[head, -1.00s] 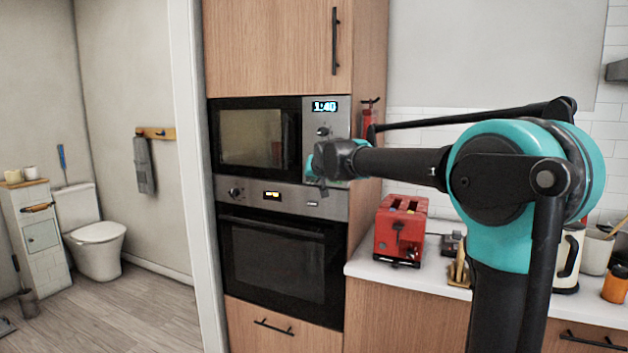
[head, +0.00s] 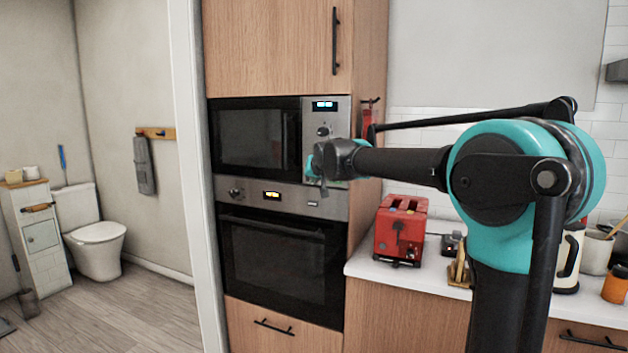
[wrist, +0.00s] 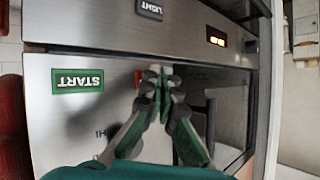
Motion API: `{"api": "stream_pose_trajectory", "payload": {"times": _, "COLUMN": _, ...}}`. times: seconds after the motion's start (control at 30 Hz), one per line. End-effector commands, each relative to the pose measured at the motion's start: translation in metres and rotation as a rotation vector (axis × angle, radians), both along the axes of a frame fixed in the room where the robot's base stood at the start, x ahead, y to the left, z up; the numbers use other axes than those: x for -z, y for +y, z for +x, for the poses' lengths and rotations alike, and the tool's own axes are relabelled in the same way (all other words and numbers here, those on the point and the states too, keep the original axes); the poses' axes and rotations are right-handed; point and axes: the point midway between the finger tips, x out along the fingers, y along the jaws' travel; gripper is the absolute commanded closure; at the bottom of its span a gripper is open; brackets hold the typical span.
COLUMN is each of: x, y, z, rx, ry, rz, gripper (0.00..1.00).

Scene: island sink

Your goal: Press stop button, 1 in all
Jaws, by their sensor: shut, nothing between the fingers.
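The microwave (head: 250,137) is built into a tall wooden cabinet. Its window is dark, and its display (head: 325,105) shows short blue marks. In the wrist view, which is upside down, its silver panel (wrist: 55,130) carries a green START button (wrist: 77,80). A red patch, apparently the stop button (wrist: 138,78), shows beside my fingertips and is mostly hidden by them. My gripper (wrist: 158,72) is shut and empty, close against the lower panel. I cannot tell whether it touches the button. In the head view my gripper (head: 318,168) covers the panel's lower part.
An oven (head: 275,255) with a lit orange display sits below the microwave; its LIGHT button (wrist: 149,9) shows in the wrist view. A red toaster (head: 400,232) stands on the white counter to the right. Open floor lies to the left.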

Motion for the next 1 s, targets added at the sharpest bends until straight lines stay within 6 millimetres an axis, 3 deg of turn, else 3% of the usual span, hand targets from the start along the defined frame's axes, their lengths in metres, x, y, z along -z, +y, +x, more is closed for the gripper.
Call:
{"api": "stream_pose_trajectory", "payload": {"times": 0.57, "x": 0.000, "y": 0.005, "z": -0.012, "rx": -0.001, "ry": 0.000, "rz": 0.000, "gripper": 1.00}}
{"api": "stream_pose_trajectory", "payload": {"times": 1.0, "x": 0.000, "y": 0.018, "z": -0.048, "rx": -0.002, "ry": -0.001, "rz": -0.001, "gripper": 1.00}}
